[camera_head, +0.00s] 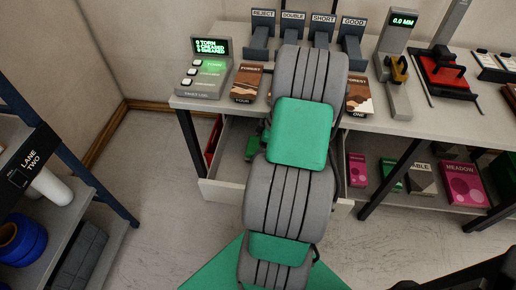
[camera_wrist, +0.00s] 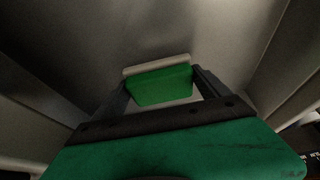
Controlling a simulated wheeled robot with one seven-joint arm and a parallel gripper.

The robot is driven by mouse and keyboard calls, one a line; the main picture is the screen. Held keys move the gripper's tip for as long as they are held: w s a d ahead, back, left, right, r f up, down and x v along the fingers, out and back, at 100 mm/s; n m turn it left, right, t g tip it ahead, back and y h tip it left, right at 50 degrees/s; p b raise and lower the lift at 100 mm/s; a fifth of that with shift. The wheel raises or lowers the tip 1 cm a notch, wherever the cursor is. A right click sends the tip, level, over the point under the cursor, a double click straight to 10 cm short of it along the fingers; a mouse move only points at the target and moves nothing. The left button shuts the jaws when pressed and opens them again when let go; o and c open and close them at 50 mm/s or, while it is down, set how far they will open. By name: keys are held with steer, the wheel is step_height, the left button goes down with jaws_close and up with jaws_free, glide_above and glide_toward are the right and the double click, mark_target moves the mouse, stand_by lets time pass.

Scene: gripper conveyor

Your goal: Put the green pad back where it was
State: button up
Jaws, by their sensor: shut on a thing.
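The green pad (camera_wrist: 160,85), a small green block with a pale strip along its far edge, is between the two fingers of my gripper (camera_wrist: 163,92) in the wrist view. My gripper is shut on it. Plain grey surfaces lie beyond the pad and rise on both sides. In the head view my arm reaches down over an open drawer (camera_head: 222,187) under the table. My arm hides most of the drawer's inside and my fingers. A small green patch shows in the drawer beside my arm; I cannot tell whether it is the pad or part of my gripper.
The table (camera_head: 190,101) holds a tally unit (camera_head: 208,75), brown cartons (camera_head: 247,82) and labelled stands (camera_head: 262,38). A gauge (camera_head: 395,65) and a red-based press (camera_head: 441,70) stand at right. A rack (camera_head: 75,165) stands at left.

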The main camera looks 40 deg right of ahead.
steer(key=shift+f, duration=0.85)
steer(key=o, duration=1.3)
steer(key=shift+r, duration=0.1)
steer(key=shift+r, duration=0.15)
steer(key=v, duration=0.7)
steer(key=shift+a+r, duration=0.1)
steer(key=shift+r, duration=0.25)
